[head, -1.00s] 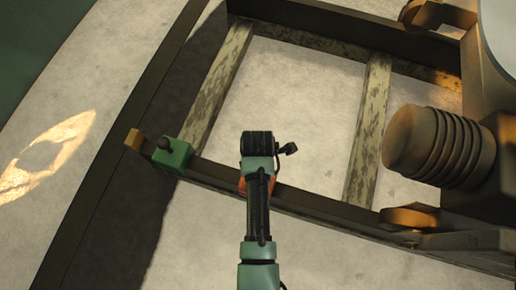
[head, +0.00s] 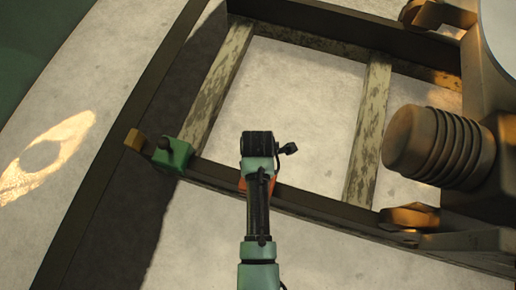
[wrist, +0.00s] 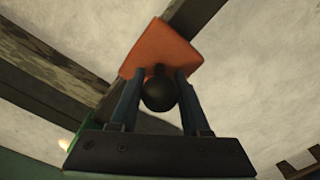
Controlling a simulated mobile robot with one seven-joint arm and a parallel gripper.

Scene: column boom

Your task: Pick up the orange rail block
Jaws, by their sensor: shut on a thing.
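The orange rail block (wrist: 160,48) fills the upper middle of the wrist view, with its round black knob (wrist: 159,95) toward me. My gripper (wrist: 159,74) is shut on this knob, one finger on each side. A dark rail (wrist: 188,20) runs behind the block; I cannot tell whether the block touches it. In the head view only a sliver of the orange block (head: 242,185) shows beside my wrist, over the near rail (head: 310,203). My arm hides the rest of the block and the fingers there.
A green block (head: 173,155) with a dark knob sits on the near rail to the left, beside a mustard end piece (head: 134,140). A ribbed brown cylinder (head: 437,143) and a dark housing stand at right. Pale slats (head: 368,130) cross between the rails.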

